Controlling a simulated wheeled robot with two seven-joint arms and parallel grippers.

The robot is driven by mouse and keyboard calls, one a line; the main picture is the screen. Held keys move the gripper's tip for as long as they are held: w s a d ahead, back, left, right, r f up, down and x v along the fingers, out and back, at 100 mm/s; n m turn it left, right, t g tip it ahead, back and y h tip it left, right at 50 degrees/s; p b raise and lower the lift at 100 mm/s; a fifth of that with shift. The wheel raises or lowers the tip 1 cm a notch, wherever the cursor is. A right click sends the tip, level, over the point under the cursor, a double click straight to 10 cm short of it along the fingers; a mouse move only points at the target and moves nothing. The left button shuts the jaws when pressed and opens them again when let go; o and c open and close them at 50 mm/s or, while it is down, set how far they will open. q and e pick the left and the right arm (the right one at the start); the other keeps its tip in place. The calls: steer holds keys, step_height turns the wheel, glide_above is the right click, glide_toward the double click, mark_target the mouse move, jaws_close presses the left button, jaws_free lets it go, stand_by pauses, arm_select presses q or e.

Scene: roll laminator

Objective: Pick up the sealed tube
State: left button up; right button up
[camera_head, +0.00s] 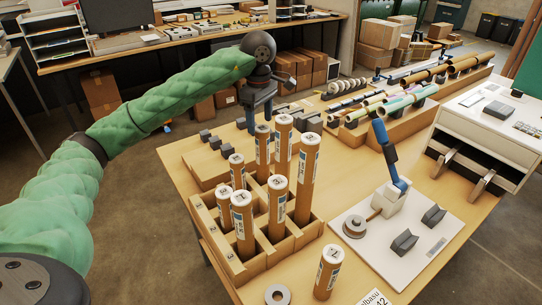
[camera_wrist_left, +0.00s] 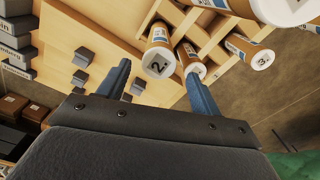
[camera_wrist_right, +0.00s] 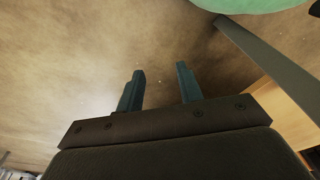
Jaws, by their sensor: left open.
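Several brown cardboard tubes with white numbered caps and labels stand upright in a wooden rack (camera_head: 262,262). One more tube (camera_head: 328,270) stands outside the rack, at the table's front edge. I cannot tell which one is the sealed tube. My left gripper (camera_head: 260,117) is open and empty behind the rack. In the left wrist view its fingers (camera_wrist_left: 160,88) are apart, with a tube cap marked 2 (camera_wrist_left: 158,63) beyond the gap and other tubes to the right. My right gripper (camera_wrist_right: 160,85) shows only in its wrist view, open and empty over bare floor.
A white board (camera_head: 375,262) with a blue-handled tool (camera_head: 388,155) and grey blocks lies right of the rack. Small grey blocks (camera_head: 214,142) sit behind the rack. Long tubes lie in holders (camera_head: 400,115) at the back. A grey ring (camera_head: 277,295) lies at the front edge.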

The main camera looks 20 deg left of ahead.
mark_target(261, 127)
arm_select(q)
steer(key=shift+w+f, duration=0.25)
steer(key=shift+w, duration=0.1)
steer(key=shift+s, duration=0.3)
steer(key=shift+f, duration=0.4)
steer(key=shift+w+f+p, duration=0.2)
steer(key=shift+f+p, duration=0.2)
steer(key=shift+f, duration=0.5)
steer(key=shift+s+d, duration=0.1)
steer(key=f+p, duration=0.1)
steer(key=f, duration=0.1)
steer(key=f+p, duration=0.1)
steer(key=p, duration=0.1)
steer(key=shift+d+f, duration=0.2)
steer(key=shift+f, duration=0.2)
steer(key=shift+f+p, duration=0.3)
steer(key=shift+f, duration=0.35)
steer(key=c, duration=1.3)
jaws_close()
arm_select(e)
steer(key=s+d+f, duration=0.3)
steer(key=d+f, duration=0.1)
steer(key=f, duration=0.3)
steer(key=shift+f+t, duration=0.15)
steer(key=shift+t, duration=0.25)
arm_select(q)
steer(key=shift+r, duration=0.1)
arm_select(e)
steer(key=shift+a, duration=0.1)
